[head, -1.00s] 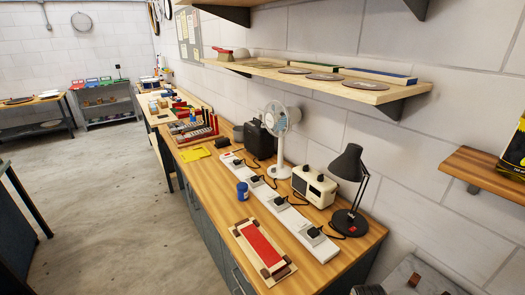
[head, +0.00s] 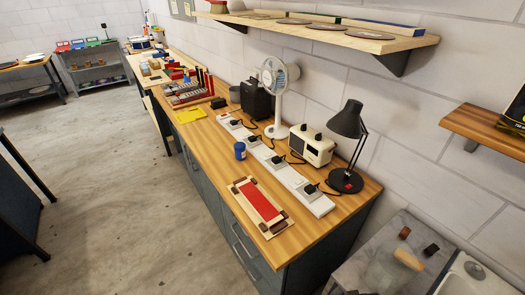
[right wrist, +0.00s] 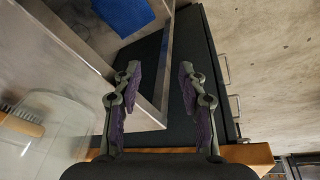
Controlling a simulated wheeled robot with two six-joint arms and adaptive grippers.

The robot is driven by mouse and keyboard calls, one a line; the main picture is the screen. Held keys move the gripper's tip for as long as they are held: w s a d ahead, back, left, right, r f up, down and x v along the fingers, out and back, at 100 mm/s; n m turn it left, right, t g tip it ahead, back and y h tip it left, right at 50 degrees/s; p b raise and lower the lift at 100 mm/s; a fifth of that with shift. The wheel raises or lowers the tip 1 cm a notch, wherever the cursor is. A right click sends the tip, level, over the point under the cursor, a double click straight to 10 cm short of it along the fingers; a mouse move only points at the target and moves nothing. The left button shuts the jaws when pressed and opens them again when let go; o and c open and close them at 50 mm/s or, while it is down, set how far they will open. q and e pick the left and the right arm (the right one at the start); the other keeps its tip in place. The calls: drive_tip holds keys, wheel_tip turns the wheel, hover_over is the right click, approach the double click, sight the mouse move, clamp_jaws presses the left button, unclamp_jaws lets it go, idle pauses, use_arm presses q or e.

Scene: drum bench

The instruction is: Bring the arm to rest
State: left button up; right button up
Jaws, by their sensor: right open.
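A long white power strip (head: 285,173) with several sockets lies along the wooden bench (head: 340,217). Black plugs sit in its sockets. The black bench lamp (head: 347,120) stands at the near right end of the bench, with a red switch on its base. A black plug (head: 310,188) sits in the strip's nearest socket, close to the lamp. The state of the socket switches is too small to tell. My right gripper (right wrist: 157,95) shows in the right wrist view, open and empty, away from the strip. My left gripper is not in view.
A cream radio (head: 312,145), a white fan (head: 278,100) and a black box stand behind the strip. A blue jar (head: 240,151) and a red-topped board (head: 258,200) lie in front. A wooden shelf (head: 330,35) overhangs the bench. The floor at left is clear.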

drive_tip(key=s+d+f+g+b, duration=0.1)
drive_tip(key=s+f, duration=0.2)
drive_tip(key=f, duration=0.8)
drive_tip(key=s+d+f+b, duration=0.1)
drive_tip(key=s+f, duration=0.3)
drive_tip(key=f, duration=0.6)
drive_tip(key=s+f+b, duration=0.2)
drive_tip(key=s+f, duration=1.1)
drive_tip(key=s, duration=0.2)
drive_tip(key=shift+s+d+g, duration=0.15)
drive_tip(key=shift+d+g, duration=0.1)
drive_tip(key=shift+g, duration=0.15)
